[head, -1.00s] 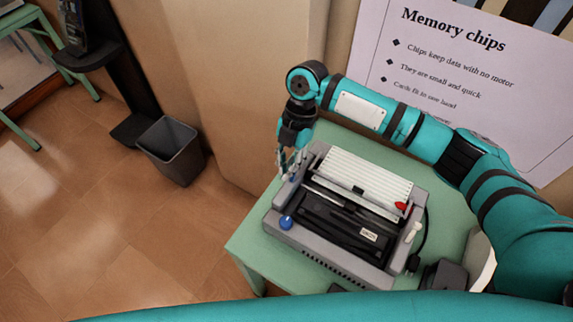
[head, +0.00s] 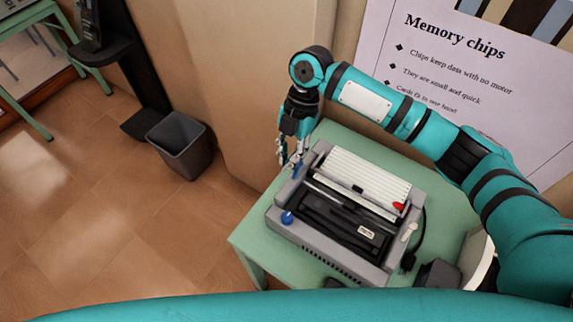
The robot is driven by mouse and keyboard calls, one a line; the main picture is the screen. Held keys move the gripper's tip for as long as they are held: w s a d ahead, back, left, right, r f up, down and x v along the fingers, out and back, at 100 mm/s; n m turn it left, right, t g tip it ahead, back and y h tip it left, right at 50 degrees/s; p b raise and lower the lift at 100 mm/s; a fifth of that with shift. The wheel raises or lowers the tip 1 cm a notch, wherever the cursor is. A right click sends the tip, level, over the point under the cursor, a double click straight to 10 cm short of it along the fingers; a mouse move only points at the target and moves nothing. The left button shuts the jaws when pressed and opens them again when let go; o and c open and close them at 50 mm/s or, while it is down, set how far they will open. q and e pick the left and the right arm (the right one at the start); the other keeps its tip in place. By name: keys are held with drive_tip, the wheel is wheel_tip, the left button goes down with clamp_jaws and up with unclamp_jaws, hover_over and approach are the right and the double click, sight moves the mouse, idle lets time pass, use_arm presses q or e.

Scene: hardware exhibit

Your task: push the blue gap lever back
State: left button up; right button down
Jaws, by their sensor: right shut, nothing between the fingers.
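A grey and black machine (head: 330,262) with a white ribbed top sits on the green table. A blue round knob (head: 287,217) stands at its front left corner. A small blue piece (head: 298,169) shows at its left side, partly hidden by my right gripper; I cannot tell for sure which blue part is the gap lever. My right gripper (head: 289,165) points down at the machine's back left side, shut and empty, close to the small blue piece. I cannot tell whether they touch. My left gripper is not in view.
The green table (head: 254,240) has a bare strip left of the machine. A red knob (head: 398,206) and a dark cable (head: 410,258) are at the machine's right. A wall and poster (head: 440,70) stand close behind. A grey bin (head: 181,150) is on the floor.

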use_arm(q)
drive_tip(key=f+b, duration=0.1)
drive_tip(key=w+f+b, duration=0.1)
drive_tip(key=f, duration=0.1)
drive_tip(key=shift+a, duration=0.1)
use_arm(e)
drive_tip(key=w+d+r, duration=0.3)
drive_tip(key=w+r, duration=0.1)
drive_tip(key=shift+w+r, duration=0.15)
drive_tip(key=shift+w, duration=0.15)
drive_tip(key=shift+a, duration=0.1)
